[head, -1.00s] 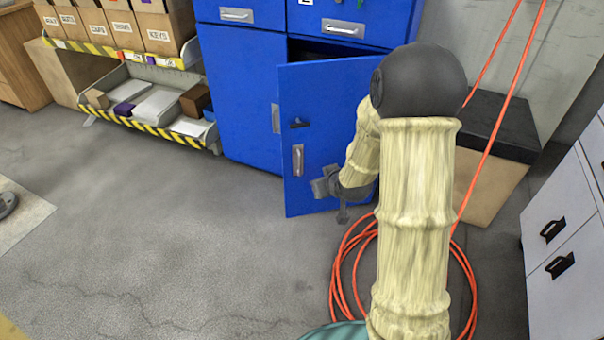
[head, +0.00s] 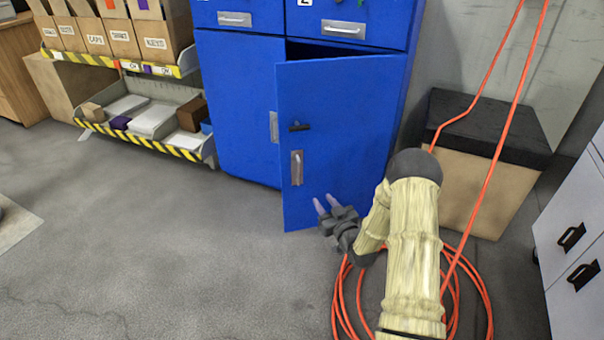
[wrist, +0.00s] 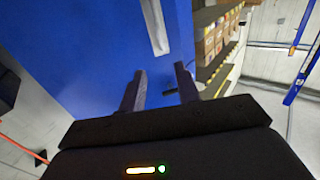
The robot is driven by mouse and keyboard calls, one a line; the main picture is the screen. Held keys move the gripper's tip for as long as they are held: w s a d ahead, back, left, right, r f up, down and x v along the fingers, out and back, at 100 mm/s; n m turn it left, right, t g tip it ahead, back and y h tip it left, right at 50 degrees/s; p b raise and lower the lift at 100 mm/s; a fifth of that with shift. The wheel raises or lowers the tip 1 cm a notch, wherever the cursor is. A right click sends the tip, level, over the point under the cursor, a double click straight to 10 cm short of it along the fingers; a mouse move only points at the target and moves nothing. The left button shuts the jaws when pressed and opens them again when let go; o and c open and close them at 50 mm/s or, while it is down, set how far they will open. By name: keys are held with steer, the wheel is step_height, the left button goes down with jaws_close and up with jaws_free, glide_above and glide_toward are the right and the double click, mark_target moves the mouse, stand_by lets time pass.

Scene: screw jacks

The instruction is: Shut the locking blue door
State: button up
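The locking blue door (head: 345,140) is the right lower door of a blue cabinet. It stands ajar, with a dark gap along its top and its free left edge swung out. It has a dark latch (head: 299,126) and a silver handle (head: 297,168) near that edge. My gripper (head: 324,203) is in front of the door's lower part, below the handle, with its fingers apart and nothing between them. In the wrist view the two fingers (wrist: 159,85) point toward the blue door (wrist: 95,50), and the silver handle (wrist: 155,28) is beyond them.
The left lower door (head: 235,105) looks closed. Drawers (head: 345,27) are above. A shelf with boxes (head: 150,115) stands at left. Orange cable (head: 340,310) coils on the floor beneath my arm. A box with a black top (head: 480,160) and white drawers (head: 575,235) are at right. Floor at left is clear.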

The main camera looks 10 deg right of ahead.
steer(key=b+x, duration=0.7)
steer(key=x, duration=1)
steer(key=shift+w+b, duration=0.2)
steer(key=shift+b, duration=0.1)
steer(key=shift+a, duration=0.15)
steer(key=shift+c, duration=0.2)
jaws_close()
steer(key=shift+w, duration=0.25)
